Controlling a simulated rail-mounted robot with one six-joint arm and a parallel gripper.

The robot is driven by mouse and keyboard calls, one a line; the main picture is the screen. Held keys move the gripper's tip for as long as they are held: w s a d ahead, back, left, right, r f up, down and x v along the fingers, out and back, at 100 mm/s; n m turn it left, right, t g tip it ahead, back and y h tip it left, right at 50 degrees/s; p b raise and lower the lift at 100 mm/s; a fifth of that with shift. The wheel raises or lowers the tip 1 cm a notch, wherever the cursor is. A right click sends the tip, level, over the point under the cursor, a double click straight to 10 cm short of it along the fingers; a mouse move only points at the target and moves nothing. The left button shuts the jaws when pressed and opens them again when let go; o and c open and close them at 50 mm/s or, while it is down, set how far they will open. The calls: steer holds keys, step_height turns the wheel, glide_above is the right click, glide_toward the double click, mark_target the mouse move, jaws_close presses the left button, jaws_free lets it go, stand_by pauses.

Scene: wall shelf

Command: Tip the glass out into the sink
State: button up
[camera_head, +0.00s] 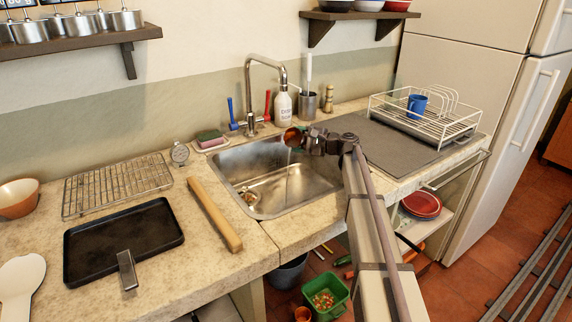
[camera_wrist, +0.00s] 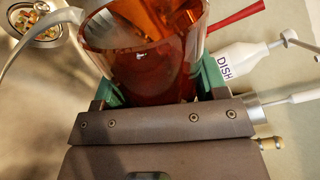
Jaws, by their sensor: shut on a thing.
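The glass (camera_head: 290,137) is over the back part of the steel sink (camera_head: 262,196), above the basin. My gripper (camera_head: 298,138) is shut on it from the right. In the wrist view the clear-walled glass (camera_wrist: 150,68) sits between the green finger pads of my gripper (camera_wrist: 160,85), with reddish-amber colour inside. The glass looks tilted, but its exact angle is hard to tell. A faint pale streak shows below it in the sink; I cannot tell whether it is falling liquid or a reflection. The drain strainer (camera_wrist: 42,20) holds small bits.
The tap (camera_head: 262,85) arches over the sink's back edge, close to my gripper. A dish-soap bottle (camera_head: 283,105) and a utensil pot (camera_head: 307,103) stand behind. A wire dish rack (camera_head: 440,118) with a blue cup is to the right.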

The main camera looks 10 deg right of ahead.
mark_target(303, 135)
steer(key=shift+f+n, duration=0.1)
steer(key=shift+n, duration=0.3)
stand_by(0.4)
steer(key=shift+r+n+p, duration=0.45)
steer(key=shift+r+n, duration=0.05)
steer(key=shift+n, duration=0.2)
stand_by(1.1)
steer(key=shift+s+a+r+n+h+p, duration=0.3)
steer(key=shift+s+a+r+n+p, duration=0.3)
steer(key=shift+s+n, duration=0.15)
stand_by(1.7)
steer(key=shift+s+a+r+n+t+p, duration=0.15)
steer(key=shift+r+n+p, duration=0.15)
steer(key=shift+n, duration=0.25)
steer(key=shift+r+n+t+p, duration=0.15)
steer(key=shift+r+n+p, duration=0.15)
steer(key=shift+n, duration=0.2)
stand_by(1.2)
